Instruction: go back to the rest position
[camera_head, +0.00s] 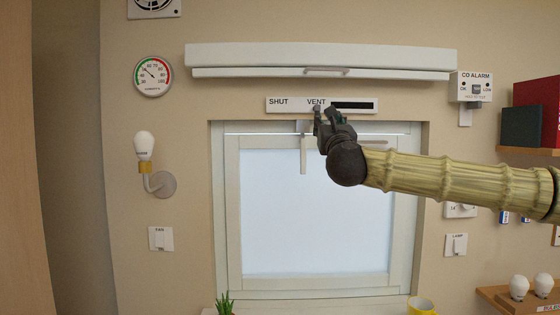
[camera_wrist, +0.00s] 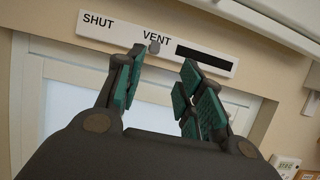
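My gripper (camera_head: 326,112) is raised in front of the top of the window, at the white strip (camera_head: 289,105) marked SHUT and VENT. In the wrist view my gripper (camera_wrist: 164,58) has its two teal-padded fingers apart with nothing between them. The strip (camera_wrist: 105,30) lies beyond the fingertips, with a small grey knob (camera_wrist: 154,47) below the word VENT and a black slot (camera_wrist: 204,59) to its right. Whether a finger touches the knob cannot be told. My arm comes in from the right and hides part of the window.
The window (camera_head: 310,220) has a white handle (camera_head: 304,156) hanging down just left of my gripper. A blind housing (camera_head: 240,58) juts out above. A bulb lamp (camera_head: 145,147) is on the left wall; a shelf (camera_head: 530,151) and bulb rack (camera_head: 500,296) are at right.

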